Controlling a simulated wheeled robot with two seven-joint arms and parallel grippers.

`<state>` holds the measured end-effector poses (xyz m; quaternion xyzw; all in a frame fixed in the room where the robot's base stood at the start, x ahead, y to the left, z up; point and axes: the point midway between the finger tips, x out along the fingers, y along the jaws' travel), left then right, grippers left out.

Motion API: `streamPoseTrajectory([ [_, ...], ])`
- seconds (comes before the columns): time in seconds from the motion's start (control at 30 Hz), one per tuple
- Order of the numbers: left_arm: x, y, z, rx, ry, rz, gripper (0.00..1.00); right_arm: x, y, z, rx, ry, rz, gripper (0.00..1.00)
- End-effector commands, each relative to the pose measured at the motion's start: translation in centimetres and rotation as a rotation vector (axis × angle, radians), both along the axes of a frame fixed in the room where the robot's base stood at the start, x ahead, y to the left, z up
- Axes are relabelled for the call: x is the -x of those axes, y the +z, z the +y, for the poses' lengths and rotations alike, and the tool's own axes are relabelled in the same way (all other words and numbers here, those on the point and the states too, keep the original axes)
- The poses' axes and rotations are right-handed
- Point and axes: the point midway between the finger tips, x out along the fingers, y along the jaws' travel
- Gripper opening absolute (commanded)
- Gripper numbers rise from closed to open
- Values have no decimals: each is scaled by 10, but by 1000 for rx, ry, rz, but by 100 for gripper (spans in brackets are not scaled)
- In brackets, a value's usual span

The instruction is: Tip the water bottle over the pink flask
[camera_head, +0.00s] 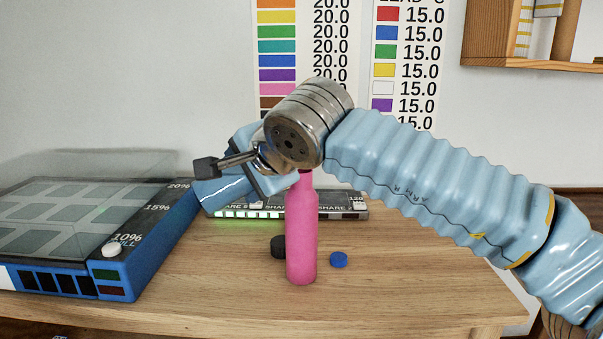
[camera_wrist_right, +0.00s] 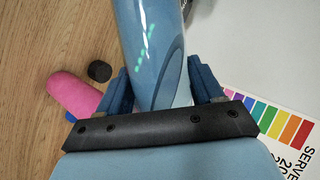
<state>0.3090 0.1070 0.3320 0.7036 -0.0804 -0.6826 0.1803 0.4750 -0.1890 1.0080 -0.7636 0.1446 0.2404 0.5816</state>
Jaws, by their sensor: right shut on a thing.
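The pink flask (camera_head: 302,240) stands upright on the wooden table in the head view. Its top reaches up to my right gripper, which partly hides it. My right gripper (camera_head: 250,170) is shut on the glossy light-blue water bottle (camera_head: 222,190), which is tilted beside and above the flask. In the right wrist view the bottle (camera_wrist_right: 152,45) sits between the two blue fingers, and the pink flask (camera_wrist_right: 75,95) is to its left, apart from it. The bottle's mouth cannot be made out. My left gripper is not in view.
A black cap (camera_head: 278,246) and a blue cap (camera_head: 339,260) lie beside the flask. A blue-sided case (camera_head: 150,255) with a clear lid fills the left. A dark strip with green lights (camera_head: 335,205) lies behind. The table's right front is clear.

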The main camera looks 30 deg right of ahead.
Motion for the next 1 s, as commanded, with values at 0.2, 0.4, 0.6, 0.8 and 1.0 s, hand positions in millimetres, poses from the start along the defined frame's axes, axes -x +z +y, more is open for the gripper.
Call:
streamPoseTrajectory([
  [0.2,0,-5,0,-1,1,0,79,0,2,1,-30,1,-6,23],
  [0.4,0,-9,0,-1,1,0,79,0,5,1,-57,0,-10,23],
  [0.6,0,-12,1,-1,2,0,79,0,7,2,-83,1,-15,23],
  [0.8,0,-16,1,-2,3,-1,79,0,9,1,-110,0,-19,23],
  [1.0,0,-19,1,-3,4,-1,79,0,12,0,-137,0,-24,23],
])
